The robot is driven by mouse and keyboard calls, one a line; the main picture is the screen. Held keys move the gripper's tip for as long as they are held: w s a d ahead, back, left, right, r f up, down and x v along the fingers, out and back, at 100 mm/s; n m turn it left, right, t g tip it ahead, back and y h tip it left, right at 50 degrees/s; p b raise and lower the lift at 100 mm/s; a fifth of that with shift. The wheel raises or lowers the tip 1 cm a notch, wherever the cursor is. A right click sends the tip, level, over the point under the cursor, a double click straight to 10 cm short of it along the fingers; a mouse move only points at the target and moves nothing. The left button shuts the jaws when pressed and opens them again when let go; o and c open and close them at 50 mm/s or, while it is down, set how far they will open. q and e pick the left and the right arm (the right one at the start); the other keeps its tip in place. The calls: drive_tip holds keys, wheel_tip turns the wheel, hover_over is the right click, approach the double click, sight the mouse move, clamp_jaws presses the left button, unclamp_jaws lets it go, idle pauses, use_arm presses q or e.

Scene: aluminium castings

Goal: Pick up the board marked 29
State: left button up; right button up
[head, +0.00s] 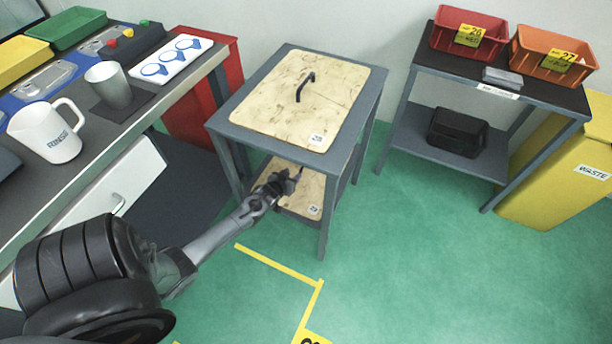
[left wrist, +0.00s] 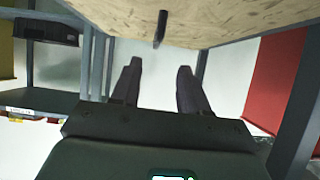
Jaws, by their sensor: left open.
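A pale wooden board (head: 304,196) lies on the lower shelf of the grey stand, partly hidden by the tabletop and my left gripper. Its small label seems to read 29. The board (left wrist: 230,18) also shows in the left wrist view, which is upside down, with its dark upright handle (left wrist: 161,28). My left gripper (head: 288,182) reaches in under the tabletop over this board. Its fingers (left wrist: 159,66) are open and empty, with the handle beyond the tips, roughly in line with the gap. My right gripper is not in view.
A similar board (head: 300,95) with a black handle lies on the stand's top (head: 232,130), above my gripper. The stand's legs flank the opening. A workbench (head: 95,150) is at left, a table with bins (head: 465,35) at right. Green floor is clear in front.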

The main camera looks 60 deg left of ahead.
use_arm(q)
drive_tip(key=b+x, duration=0.3)
drive_tip(key=x, duration=0.2)
drive_tip(key=shift+w+b, duration=0.3)
drive_tip(key=shift+w+a+f, duration=0.1)
drive_tip(key=shift+w+a, duration=0.1)
drive_tip(key=shift+w, duration=0.25)
drive_tip(key=shift+w+a+f+b, duration=0.15)
drive_tip(key=shift+w+f+b, duration=0.1)
drive_tip(key=shift+b, duration=0.4)
drive_tip(key=b+x, duration=0.3)
drive_tip(key=shift+w+a+b, duration=0.15)
drive_tip(key=shift+b, duration=0.15)
drive_tip(key=shift+w+a+f+b, duration=0.1)
drive_tip(key=shift+w+a+b, duration=0.15)
drive_tip(key=shift+w+b, duration=0.2)
drive_tip(key=shift+c, duration=0.2)
drive_tip(key=c, duration=0.7)
clamp_jaws()
